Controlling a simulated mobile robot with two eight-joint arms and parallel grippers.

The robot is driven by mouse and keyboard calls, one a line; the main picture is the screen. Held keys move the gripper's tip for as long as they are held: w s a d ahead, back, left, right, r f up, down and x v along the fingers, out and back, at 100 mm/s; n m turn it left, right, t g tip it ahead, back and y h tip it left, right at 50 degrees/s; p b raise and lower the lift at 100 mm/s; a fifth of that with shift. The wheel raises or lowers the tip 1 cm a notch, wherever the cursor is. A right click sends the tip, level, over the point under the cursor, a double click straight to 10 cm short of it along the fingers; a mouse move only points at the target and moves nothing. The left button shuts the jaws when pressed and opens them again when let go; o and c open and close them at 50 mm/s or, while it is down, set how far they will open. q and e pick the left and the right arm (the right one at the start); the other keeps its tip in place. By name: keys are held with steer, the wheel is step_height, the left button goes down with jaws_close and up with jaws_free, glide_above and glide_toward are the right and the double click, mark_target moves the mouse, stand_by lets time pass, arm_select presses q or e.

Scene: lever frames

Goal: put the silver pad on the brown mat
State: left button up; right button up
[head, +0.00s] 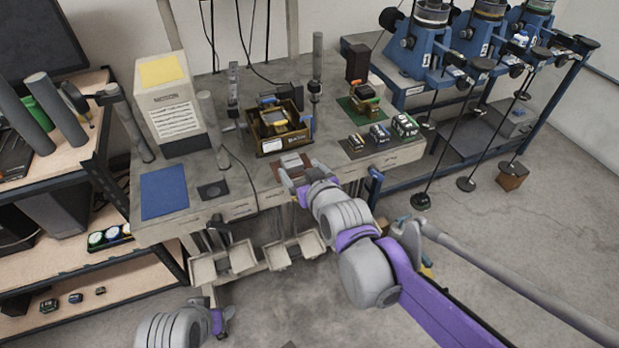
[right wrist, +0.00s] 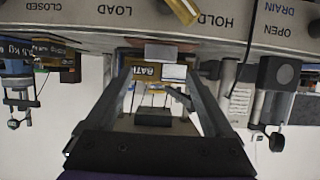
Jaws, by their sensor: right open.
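The brown mat (head: 304,174) lies at the table's front edge in the head view, and its brown edge also shows in the right wrist view (right wrist: 133,55). The small silver pad (head: 291,161) appears to lie on the mat, and it shows between the fingers in the right wrist view (right wrist: 160,52). My right gripper (head: 298,177) is open at the front of the mat, its fingers pointing toward the pad, with nothing gripped. The fingers partly hide the mat.
Behind the mat stands a brown box (head: 272,146) with yellow and dark items. A blue mat (head: 164,192) lies at left. A dark mat (head: 357,147) with several small blocks is at right. Open trays (head: 240,257) hang below the table front.

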steer(key=v, duration=0.7)
steer(key=s+d+f+m+g+h, duration=0.1)
steer(key=s+d+f+g+h, duration=0.1)
steer(key=s+d+f+g, duration=0.2)
steer(key=s+d+f+m+g+h, duration=0.2)
steer(key=s+d+f+g, duration=0.2)
steer(key=s+d+f, duration=0.5)
steer(key=s+f, duration=0.2)
steer(key=s, duration=0.4)
steer(key=shift+s+d+m+p, duration=0.2)
steer(key=shift+d+m+p, duration=0.1)
steer(key=shift+d+p, duration=0.1)
steer(key=shift+f, duration=0.1)
